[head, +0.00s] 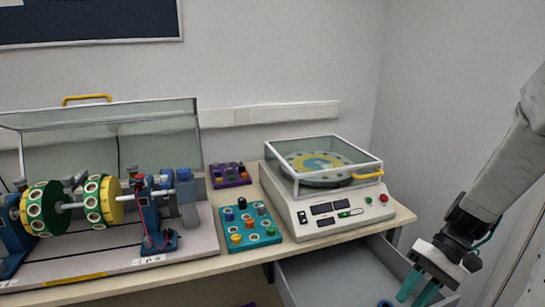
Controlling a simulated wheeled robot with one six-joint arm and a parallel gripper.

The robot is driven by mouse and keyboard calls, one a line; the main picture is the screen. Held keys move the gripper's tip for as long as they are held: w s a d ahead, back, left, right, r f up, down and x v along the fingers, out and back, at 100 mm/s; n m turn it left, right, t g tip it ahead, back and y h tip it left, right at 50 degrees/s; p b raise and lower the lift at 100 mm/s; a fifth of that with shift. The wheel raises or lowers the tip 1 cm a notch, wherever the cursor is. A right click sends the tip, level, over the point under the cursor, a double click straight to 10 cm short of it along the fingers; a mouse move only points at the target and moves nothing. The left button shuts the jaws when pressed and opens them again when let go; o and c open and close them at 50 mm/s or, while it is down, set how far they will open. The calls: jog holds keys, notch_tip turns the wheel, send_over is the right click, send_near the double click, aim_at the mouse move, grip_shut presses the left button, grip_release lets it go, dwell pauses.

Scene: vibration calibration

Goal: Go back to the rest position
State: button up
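My gripper (414,296) is at the lower right, pointing down, with two teal fingers. The fingers look a little apart with nothing visible between them; the tips reach close to the bottom edge of the picture. It is in front of or over an open grey drawer (325,272) under the table; its height above the drawer floor cannot be told.
The table (405,215) holds a rotor rig (75,205) with its clear cover raised, a white balancing machine (325,215) with a clear lid and yellow handle, a teal weight tray (270,238) and a purple tray (230,183). A wall stands behind.

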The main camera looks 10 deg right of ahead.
jog(key=s+a+r+n+t+h, duration=0.1)
jog(key=s+a+r+h, duration=0.3)
jog(key=r, duration=0.4)
jog(key=s+a+r+n+t+h, duration=0.1)
jog(key=s+a+r+t+h, duration=0.2)
jog(key=r, duration=0.5)
jog(key=shift+s+a+r+h, duration=0.25)
jog(key=shift+s+a+h, duration=0.45)
jog(key=shift+s, duration=0.35)
